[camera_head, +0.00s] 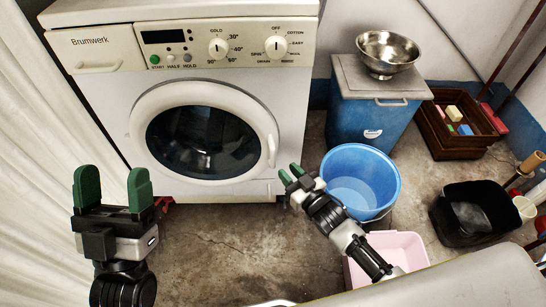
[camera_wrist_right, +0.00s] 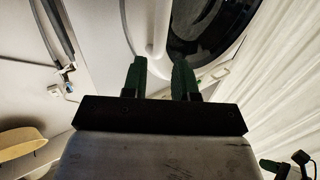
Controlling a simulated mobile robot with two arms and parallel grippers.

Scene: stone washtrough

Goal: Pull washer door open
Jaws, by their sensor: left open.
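The white washer (camera_head: 220,100) stands at the back left. Its round door (camera_head: 205,142) with dark glass looks shut. The pale door handle (camera_head: 271,150) is on the right side of the door rim. My right gripper (camera_head: 291,174) is just to the right of and below the handle in the head view. In the right wrist view, its green fingers (camera_wrist_right: 160,78) are apart, with a white bar, likely the handle (camera_wrist_right: 160,35), just beyond the gap. I cannot tell whether they touch it. My left gripper (camera_head: 113,188) is open and empty, in front of the washer's lower left.
A blue bucket (camera_head: 345,195) stands close behind my right gripper, with a pink basin (camera_head: 388,250) in front of it. A blue bin (camera_head: 365,115) bears a metal bowl (camera_head: 388,50). A black tub (camera_head: 475,215) is at right. Floor before the washer is mostly clear.

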